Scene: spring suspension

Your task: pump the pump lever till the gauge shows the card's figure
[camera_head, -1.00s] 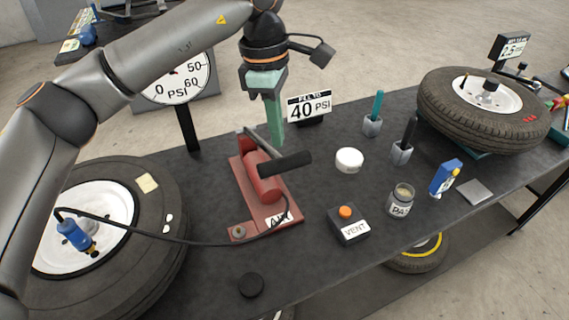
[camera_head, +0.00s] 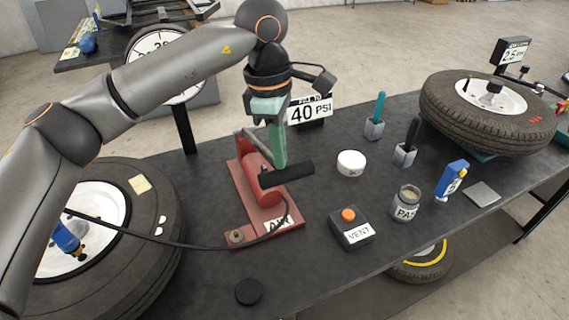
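The red pump (camera_head: 259,190) stands on its red base plate on the dark table. Its lever with a black grip (camera_head: 287,174) sticks out to the right, low and nearly level. My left gripper (camera_head: 278,158) hangs pointing down, its green fingers just behind the black grip; whether they touch it is unclear. The fingers look close together, seen edge-on. The gauge (camera_head: 178,92) stands behind my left arm, which covers most of its dial, so the needle's reading is hidden. The card (camera_head: 308,111) reads 40 PSI. My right gripper is not in view.
A hose runs from the pump to a tyre (camera_head: 155,222) at the left. The black VENT box (camera_head: 351,230) with an orange button stands right of the pump. A white tub (camera_head: 351,163), a jar (camera_head: 406,203) and a raised tyre (camera_head: 455,118) are farther right.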

